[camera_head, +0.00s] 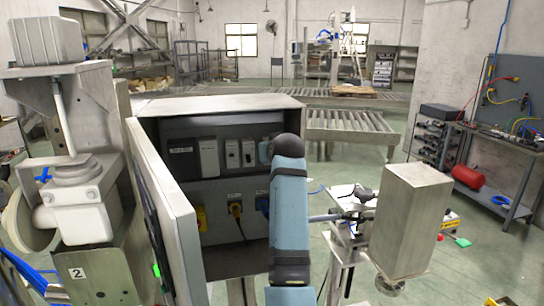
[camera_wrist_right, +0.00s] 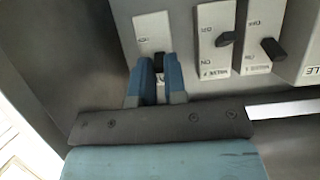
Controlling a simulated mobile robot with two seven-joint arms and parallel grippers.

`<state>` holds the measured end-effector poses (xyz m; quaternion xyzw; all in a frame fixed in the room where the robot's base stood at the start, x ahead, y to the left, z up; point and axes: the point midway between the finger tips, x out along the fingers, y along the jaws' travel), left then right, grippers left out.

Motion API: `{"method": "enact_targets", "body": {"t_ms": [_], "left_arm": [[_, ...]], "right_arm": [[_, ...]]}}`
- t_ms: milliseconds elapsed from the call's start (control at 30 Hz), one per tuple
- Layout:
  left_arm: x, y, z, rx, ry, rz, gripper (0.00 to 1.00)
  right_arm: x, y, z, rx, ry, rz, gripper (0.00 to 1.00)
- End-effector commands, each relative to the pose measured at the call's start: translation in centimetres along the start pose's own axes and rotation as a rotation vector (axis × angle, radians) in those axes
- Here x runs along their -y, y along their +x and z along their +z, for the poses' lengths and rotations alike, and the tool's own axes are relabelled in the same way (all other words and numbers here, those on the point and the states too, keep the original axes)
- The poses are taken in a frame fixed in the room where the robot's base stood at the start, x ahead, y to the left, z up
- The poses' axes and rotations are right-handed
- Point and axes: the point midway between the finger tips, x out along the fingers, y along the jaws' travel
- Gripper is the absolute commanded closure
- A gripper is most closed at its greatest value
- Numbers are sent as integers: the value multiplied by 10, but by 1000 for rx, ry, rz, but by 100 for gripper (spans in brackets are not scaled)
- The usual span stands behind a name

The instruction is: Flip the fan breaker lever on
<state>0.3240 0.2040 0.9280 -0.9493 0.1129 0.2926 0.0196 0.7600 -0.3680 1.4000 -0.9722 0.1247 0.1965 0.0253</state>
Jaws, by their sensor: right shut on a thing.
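The open breaker box (camera_head: 220,104) stands in front of me with a row of white breakers (camera_head: 208,157) inside. My right gripper (camera_head: 264,152) reaches the breaker at the right end of that row. In the right wrist view the row appears turned around, and this breaker (camera_wrist_right: 152,32) is at the left. The blue fingers of my right gripper (camera_wrist_right: 158,78) are shut on its dark lever (camera_wrist_right: 159,62), which is mostly hidden between them. My left gripper is not in view.
The box door (camera_head: 165,200) stands open at the left. Two neighbouring breakers with dark levers (camera_wrist_right: 226,39) (camera_wrist_right: 273,49) sit close beside my right gripper. A metal block (camera_head: 412,220) stands at the right.

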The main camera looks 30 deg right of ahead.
Motion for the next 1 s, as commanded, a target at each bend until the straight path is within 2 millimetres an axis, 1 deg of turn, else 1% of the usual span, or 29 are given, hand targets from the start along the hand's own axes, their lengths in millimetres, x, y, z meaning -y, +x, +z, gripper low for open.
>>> {"method": "enact_targets", "body": {"t_ms": [100,300,800,833,933,1000], "left_arm": [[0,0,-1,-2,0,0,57],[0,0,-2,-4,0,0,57],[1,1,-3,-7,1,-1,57],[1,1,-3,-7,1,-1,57],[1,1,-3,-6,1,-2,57],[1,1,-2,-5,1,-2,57]], "right_arm": [[0,2,1,62,-1,-1,100],[0,2,0,119,-1,-1,100],[1,2,1,141,-1,-2,100],[1,2,1,141,-1,-2,85],[0,2,1,139,-1,-2,62],[0,2,0,137,-1,-1,62]]}}
